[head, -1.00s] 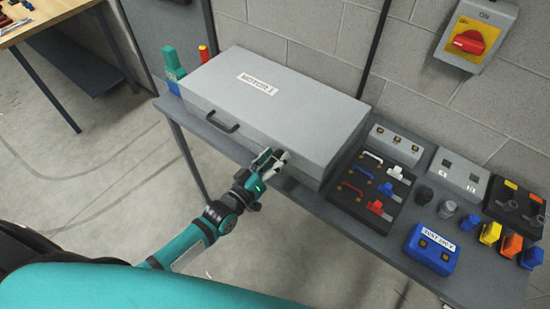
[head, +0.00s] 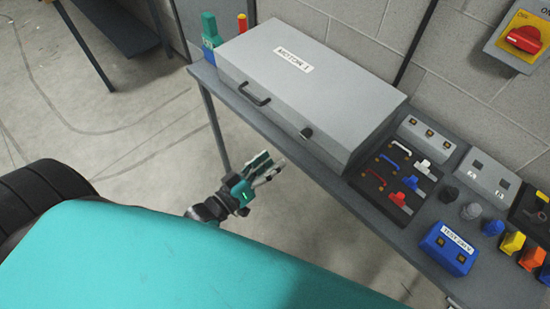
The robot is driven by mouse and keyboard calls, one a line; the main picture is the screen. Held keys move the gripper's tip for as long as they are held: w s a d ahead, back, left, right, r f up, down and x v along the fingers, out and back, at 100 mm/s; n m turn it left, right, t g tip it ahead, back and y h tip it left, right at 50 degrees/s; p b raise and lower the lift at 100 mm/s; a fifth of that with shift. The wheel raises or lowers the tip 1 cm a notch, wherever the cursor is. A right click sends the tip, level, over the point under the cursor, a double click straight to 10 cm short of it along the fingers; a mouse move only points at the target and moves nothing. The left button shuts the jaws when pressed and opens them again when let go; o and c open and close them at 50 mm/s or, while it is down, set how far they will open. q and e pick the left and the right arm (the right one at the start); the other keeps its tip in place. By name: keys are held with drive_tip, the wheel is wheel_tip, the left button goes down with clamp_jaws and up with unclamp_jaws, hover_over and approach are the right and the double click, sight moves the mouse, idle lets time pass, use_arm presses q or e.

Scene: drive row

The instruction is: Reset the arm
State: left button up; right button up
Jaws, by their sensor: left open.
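My left gripper (head: 265,168) hangs in free air in front of the grey bench, left of and below the front edge. It is open and empty, apart from everything around it. Only the gripper and a short piece of the wrist show; the rest of the arm is hidden behind my teal body. The grey box marked MOTOR 1 (head: 340,75) lies shut on the bench, with a black handle (head: 255,94) and a dark round knob (head: 306,132) on its front. My right gripper does not show.
The bench (head: 395,231) also carries a black board (head: 393,182) with coloured pieces, a blue TEST box (head: 447,249), grey socket boxes and several small coloured parts. A red switch (head: 524,39) is on the wall.

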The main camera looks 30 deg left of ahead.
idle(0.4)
use_arm(q)
drive_tip(key=s+a+f+m+g+y+b, duration=0.1)
drive_tip(key=s+a+f+g, duration=0.15)
drive_tip(key=f, duration=0.85)
drive_tip(key=s+a+f+m+g+y+b, duration=0.1)
drive_tip(key=s+f+g+y, duration=0.15)
drive_tip(key=f, duration=0.75)
drive_tip(key=s+a+f+m+g+y+b, duration=0.1)
drive_tip(key=s+a+f+g, duration=0.2)
drive_tip(key=f, duration=0.8)
drive_tip(key=s+d+f+m+g+y+b, duration=0.1)
drive_tip(key=s+f+g, duration=0.3)
drive_tip(key=s+f, duration=0.4)
drive_tip(key=s+d+f+m+g+b, duration=0.1)
drive_tip(key=s+f+g, duration=0.3)
drive_tip(key=s+f, duration=0.5)
drive_tip(key=s, duration=0.7)
drive_tip(key=shift+s+m+y, duration=0.25)
drive_tip(key=shift+m+y, duration=0.1)
drive_tip(key=shift+m, duration=0.05)
drive_tip(key=shift+c, duration=0.3)
